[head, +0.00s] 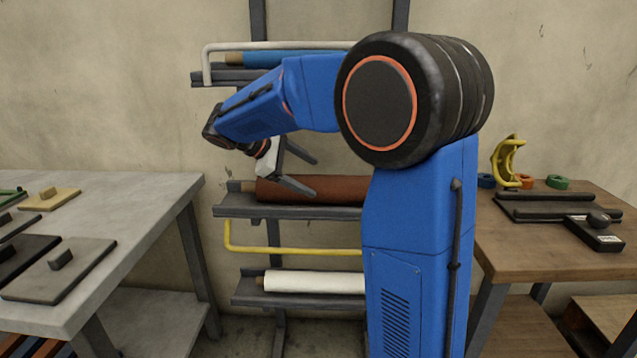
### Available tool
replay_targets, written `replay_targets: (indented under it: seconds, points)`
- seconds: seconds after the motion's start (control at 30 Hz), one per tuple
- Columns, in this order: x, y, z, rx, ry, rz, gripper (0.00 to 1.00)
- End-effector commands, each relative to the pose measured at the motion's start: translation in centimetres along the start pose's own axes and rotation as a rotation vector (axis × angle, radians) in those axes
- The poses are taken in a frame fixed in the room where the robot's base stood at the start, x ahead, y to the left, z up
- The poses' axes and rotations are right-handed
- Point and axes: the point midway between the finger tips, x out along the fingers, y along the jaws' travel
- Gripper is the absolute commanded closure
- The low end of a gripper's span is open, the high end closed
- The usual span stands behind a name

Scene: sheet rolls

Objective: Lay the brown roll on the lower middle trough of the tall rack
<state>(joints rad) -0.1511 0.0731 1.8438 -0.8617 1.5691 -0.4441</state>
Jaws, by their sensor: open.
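The brown roll (335,189) lies level along the middle one of the three troughs (288,212) in view on the tall rack (277,258). Its left end shows a lighter core; its right part is hidden behind my arm. My gripper (314,176) is open at the roll. One finger appears above the roll and the other overlaps its front. I cannot tell whether the fingers touch it.
A blue roll (290,59) lies on the trough above, behind a white bar (270,45). A white roll (313,282) lies on the trough below, under a yellow bar (300,251). A grey table (150,205) stands left, a wooden table (545,262) right.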

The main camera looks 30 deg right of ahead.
Motion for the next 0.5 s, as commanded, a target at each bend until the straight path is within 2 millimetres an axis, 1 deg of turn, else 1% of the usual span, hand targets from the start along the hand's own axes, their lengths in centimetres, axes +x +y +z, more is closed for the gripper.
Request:
replay_targets:
  seconds: [0.03,0.2,0.33,0.5]
  points:
    - [-1.1,0.0,-0.1,-0.001,0.002,0.002,0.23]
    - [-4.0,0.0,-0.1,-0.001,0.002,0.002,0.23]
    - [-5.3,0.0,-0.1,0.0,0.001,0.001,0.23]
    - [-6.1,0.0,0.0,-0.001,-0.001,0.0,0.23]
